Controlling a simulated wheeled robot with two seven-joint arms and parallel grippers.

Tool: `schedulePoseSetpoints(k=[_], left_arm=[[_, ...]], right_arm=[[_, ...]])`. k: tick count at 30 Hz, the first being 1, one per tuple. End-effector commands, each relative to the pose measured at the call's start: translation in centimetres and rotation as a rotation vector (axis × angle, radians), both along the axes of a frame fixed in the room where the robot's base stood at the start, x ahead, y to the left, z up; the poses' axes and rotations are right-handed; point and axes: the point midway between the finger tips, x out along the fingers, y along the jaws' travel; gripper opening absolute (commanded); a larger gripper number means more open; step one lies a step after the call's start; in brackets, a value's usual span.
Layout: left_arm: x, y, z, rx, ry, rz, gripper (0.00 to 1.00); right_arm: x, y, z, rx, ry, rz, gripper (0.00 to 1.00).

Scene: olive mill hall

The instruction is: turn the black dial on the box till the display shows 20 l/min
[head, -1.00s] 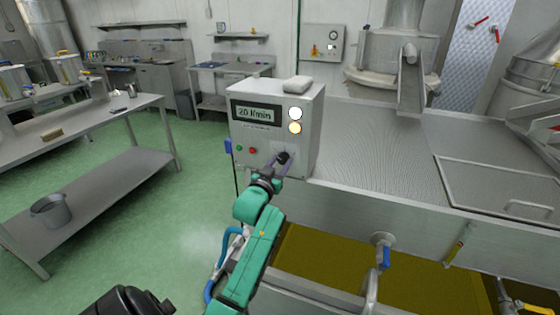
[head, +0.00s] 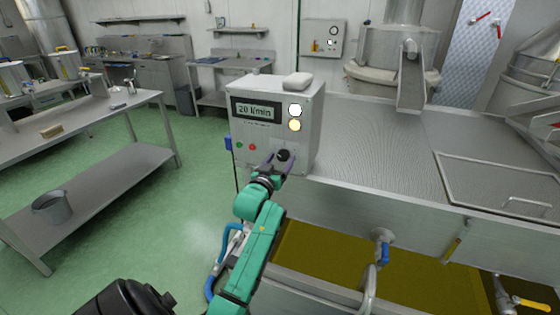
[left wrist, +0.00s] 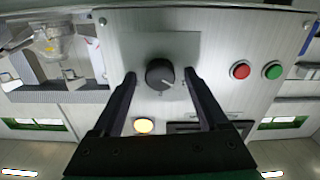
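The grey metal box (head: 268,131) stands at the left end of the steel machine top. Its display (head: 256,111) reads 20 l/min. The black dial (head: 284,155) is low on the box's front and also shows in the left wrist view (left wrist: 160,73), its pale pointer mark slanting. My left gripper (head: 279,162) is at the dial. In the left wrist view its two fingers (left wrist: 161,78) are spread on either side of the dial, with a visible gap on each side. It holds nothing. My right gripper is not in view.
A green button (left wrist: 273,70) and a red button (left wrist: 240,69) sit beside the dial. A steel table (head: 125,112) stands left, with open green floor between.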

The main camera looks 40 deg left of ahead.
Motion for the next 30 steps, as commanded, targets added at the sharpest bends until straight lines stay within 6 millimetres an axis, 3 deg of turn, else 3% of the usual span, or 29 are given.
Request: schedulePoseSetpoints(k=[6, 10, 14, 22, 25, 30], left_arm=[[-0.1, 0.0, 0.0, 0.002, 0.001, 0.000, 0.77], [-1.2, -0.4, -0.3, 0.001, 0.003, 0.000, 0.77], [-4.0, -1.4, -0.5, 0.002, 0.003, 0.000, 0.77], [-11.3, -3.9, -0.5, 0.000, 0.003, 0.001, 0.77], [-12.9, -4.5, -0.4, -0.001, 0.003, 0.000, 0.77], [-13.8, -4.8, 0.0, 0.000, 0.001, 0.000, 0.77]], right_arm=[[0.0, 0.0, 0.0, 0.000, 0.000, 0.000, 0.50], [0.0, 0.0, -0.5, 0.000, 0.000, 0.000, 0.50], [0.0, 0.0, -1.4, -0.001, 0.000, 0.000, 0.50], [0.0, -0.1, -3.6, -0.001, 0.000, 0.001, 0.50], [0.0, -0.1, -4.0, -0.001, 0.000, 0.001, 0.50], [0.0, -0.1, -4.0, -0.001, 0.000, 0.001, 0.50]])
